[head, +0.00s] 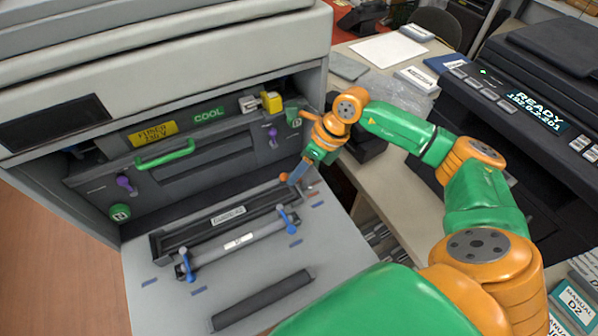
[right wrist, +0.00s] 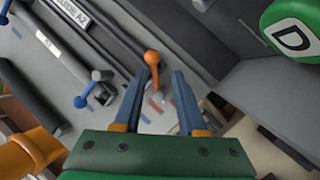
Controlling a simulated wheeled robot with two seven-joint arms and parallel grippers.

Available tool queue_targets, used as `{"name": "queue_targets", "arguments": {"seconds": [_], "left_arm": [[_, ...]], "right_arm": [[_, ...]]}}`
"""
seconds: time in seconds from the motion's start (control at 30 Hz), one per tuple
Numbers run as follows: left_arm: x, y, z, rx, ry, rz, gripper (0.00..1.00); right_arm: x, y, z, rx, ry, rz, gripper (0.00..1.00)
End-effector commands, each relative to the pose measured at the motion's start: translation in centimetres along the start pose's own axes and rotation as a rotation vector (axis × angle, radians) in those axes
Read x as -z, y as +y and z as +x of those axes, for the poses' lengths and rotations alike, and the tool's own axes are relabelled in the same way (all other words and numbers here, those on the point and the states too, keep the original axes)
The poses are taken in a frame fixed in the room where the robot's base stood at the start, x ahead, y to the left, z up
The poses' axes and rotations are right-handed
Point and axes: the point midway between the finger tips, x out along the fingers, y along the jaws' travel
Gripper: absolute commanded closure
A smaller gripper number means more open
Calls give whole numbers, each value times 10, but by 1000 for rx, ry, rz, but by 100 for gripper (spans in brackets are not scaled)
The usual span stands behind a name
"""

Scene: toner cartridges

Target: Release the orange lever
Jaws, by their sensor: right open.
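The orange lever (right wrist: 152,58) has a round orange knob on a short stalk. In the right wrist view it stands at the fingertips of my right gripper (right wrist: 159,74), nearer the left finger. The jaws are open, with a gap around the lever's stalk, and I cannot tell whether a finger touches it. In the head view my right gripper (head: 295,177) points down at the right end of the dark guide unit on the open printer door, and the orange knob (head: 284,177) shows beside its fingertips. My left gripper is not in view.
Blue levers (head: 286,219) stand on a grey bar on the door (head: 340,262). The printer's inner panel has a green handle (head: 165,153), purple knobs (head: 124,183) and a yellow part (head: 271,101). In the right wrist view a green D tag (right wrist: 291,38) is close at upper right.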

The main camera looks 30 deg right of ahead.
Motion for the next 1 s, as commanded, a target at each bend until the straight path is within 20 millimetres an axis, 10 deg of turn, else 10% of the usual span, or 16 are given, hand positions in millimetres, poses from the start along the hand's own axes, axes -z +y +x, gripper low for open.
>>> {"name": "queue_targets", "arguments": {"seconds": [0.07, 0.23, 1.0], "left_arm": [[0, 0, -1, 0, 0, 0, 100], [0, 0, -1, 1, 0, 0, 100], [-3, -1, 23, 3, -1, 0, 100]], "right_arm": [[0, 0, -1, 0, 0, 0, 60], [0, 0, -1, 0, 1, 0, 100], [4, -7, -3, 182, -95, 439, 100]]}}
